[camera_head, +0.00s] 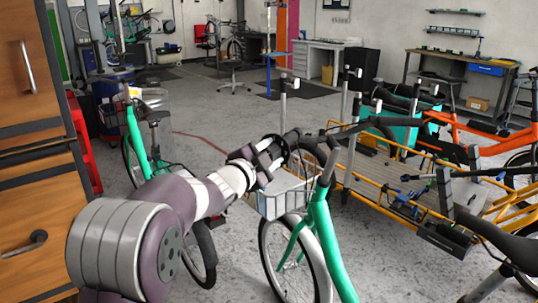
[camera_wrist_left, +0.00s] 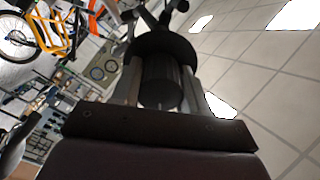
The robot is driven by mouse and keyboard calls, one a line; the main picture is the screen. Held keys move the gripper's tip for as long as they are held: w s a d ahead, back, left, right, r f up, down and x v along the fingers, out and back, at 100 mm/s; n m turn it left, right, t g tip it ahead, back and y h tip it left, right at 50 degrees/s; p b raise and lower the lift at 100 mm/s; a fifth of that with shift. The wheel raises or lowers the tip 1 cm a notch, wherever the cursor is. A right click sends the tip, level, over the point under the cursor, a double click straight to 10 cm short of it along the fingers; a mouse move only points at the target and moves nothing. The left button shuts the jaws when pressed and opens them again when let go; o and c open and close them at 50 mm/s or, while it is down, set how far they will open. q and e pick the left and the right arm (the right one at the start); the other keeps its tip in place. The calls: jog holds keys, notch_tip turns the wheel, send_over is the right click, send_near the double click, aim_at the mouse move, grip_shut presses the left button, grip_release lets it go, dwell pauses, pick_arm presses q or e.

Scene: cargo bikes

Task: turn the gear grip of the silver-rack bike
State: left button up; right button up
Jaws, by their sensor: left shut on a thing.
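The silver-rack bike is a green bike (camera_head: 320,232) with a silver basket-like rack (camera_head: 282,196) at its front, standing in the middle of the head view. My left gripper (camera_head: 272,153) is at the left end of its handlebar. In the left wrist view the gear grip (camera_wrist_left: 161,82) is a dark ribbed cylinder with a wider black disc behind it. The fingers of my left gripper (camera_wrist_left: 160,98) lie on both sides of the grip, shut on it. My forearm hides part of the bike's front wheel area. My right gripper is in neither view.
An orange-framed cargo bike with a wooden bed (camera_head: 385,178) stands close on the right. Another green bike (camera_head: 136,140) is behind my left arm. A wooden cabinet (camera_head: 35,215) fills the left edge. Open grey floor (camera_head: 225,115) lies beyond.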

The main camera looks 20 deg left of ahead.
pick_arm(q)
jog(key=o, duration=1.1)
jog(key=shift+c, duration=0.2)
jog(key=shift+s, duration=0.1)
jog(key=v, duration=1.2)
jog(key=shift+s, duration=0.2)
jog(key=shift+a, duration=0.1)
